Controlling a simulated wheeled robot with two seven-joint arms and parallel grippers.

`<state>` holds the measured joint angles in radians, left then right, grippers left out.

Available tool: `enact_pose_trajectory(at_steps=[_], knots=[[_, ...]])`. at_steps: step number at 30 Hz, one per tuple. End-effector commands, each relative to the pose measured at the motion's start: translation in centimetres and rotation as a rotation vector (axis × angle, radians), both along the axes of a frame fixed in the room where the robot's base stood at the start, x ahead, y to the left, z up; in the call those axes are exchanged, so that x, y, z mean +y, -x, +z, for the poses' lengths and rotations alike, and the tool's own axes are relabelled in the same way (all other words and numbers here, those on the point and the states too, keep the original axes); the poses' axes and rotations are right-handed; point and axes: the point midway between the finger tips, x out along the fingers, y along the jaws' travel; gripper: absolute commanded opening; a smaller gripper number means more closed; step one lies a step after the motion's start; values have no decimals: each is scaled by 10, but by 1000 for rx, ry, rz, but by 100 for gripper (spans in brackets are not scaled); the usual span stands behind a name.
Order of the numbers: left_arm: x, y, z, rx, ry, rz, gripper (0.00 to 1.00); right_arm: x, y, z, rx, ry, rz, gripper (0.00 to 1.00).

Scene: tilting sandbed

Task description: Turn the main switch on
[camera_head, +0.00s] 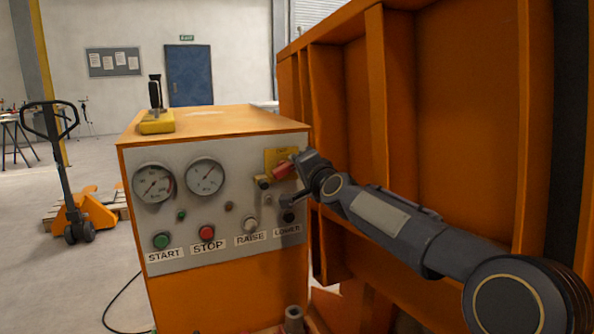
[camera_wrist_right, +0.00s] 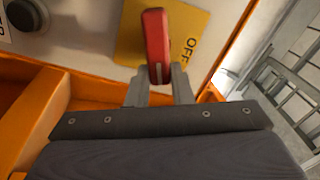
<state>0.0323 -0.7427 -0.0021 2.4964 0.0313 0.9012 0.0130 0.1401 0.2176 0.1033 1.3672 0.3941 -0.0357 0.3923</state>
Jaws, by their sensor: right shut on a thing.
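The main switch is a red handle (camera_head: 283,170) on a yellow plate (camera_head: 273,155) at the upper right of the grey control panel. In the right wrist view the red handle (camera_wrist_right: 155,38) stands out over the yellow plate (camera_wrist_right: 186,32), with the word OFF to its right. My right gripper (camera_head: 293,168) is at the switch, shut on the red handle, with a finger on either side of it in the wrist view (camera_wrist_right: 158,78). Any ON mark is not visible. My left gripper is out of view.
The panel (camera_head: 215,220) carries two gauges, a green START button (camera_head: 161,241), a red STOP button (camera_head: 207,233) and RAISE and LOWER controls. A yellow-based lever (camera_head: 156,121) stands on the box top. A large orange ribbed structure (camera_head: 450,110) stands close on the right.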

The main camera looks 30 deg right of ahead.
Motion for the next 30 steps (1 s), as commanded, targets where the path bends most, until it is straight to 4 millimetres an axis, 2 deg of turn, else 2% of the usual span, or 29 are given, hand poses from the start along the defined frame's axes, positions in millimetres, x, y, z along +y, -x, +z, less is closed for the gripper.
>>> enact_pose_trajectory(at_steps=[6,15,30], knots=[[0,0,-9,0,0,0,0,-2,0,-7,-9,-182,0,0],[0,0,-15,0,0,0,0,-2,0,-11,-19,-353,0,0],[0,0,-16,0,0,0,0,-3,0,-12,-23,-430,-1,0]])
